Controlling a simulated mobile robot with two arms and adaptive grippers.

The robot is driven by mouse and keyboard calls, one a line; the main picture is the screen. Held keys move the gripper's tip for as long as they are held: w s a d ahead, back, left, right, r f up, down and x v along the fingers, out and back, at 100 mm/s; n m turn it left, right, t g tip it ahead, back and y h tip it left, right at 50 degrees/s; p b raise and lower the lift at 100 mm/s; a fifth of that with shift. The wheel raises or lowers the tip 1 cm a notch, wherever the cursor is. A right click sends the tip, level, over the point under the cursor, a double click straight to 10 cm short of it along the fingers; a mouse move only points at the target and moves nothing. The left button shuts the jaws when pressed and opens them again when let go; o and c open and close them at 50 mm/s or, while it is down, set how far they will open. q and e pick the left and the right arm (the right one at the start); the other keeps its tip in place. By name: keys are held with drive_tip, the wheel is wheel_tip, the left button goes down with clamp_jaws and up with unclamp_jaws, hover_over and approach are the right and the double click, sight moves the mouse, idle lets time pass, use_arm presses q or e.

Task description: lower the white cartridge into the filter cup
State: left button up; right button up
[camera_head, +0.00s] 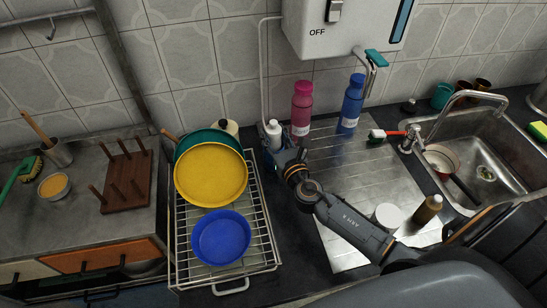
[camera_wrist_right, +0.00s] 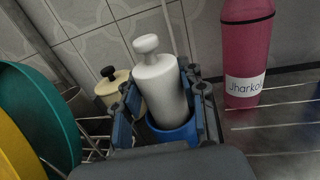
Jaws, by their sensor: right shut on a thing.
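The white cartridge (camera_wrist_right: 160,80), a smooth cylinder with a round knob on top, stands nearly upright with a slight tilt in the right wrist view. It also shows small in the head view (camera_head: 273,129). My right gripper (camera_wrist_right: 158,90) is shut on it, one finger on each side. The blue filter cup (camera_wrist_right: 174,135) shows below, with the cartridge's lower end at its mouth; how deep it sits is hidden. In the head view my right gripper (camera_head: 280,150) hides most of the cup. My left gripper is not in view.
A wire rack with a yellow plate (camera_head: 211,178), a blue bowl (camera_head: 221,237) and a teal plate (camera_head: 205,137) lies left of my gripper. A cream jar (camera_wrist_right: 112,90) stands close behind. A pink bottle (camera_head: 302,108) and a blue bottle (camera_head: 351,103) stand to the right.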

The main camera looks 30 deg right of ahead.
sight(277, 147)
drive_tip(key=shift+f+b, duration=1.45)
drive_tip(key=shift+f, duration=0.15)
drive_tip(key=o, duration=1.3)
drive_tip(key=shift+c, duration=0.2)
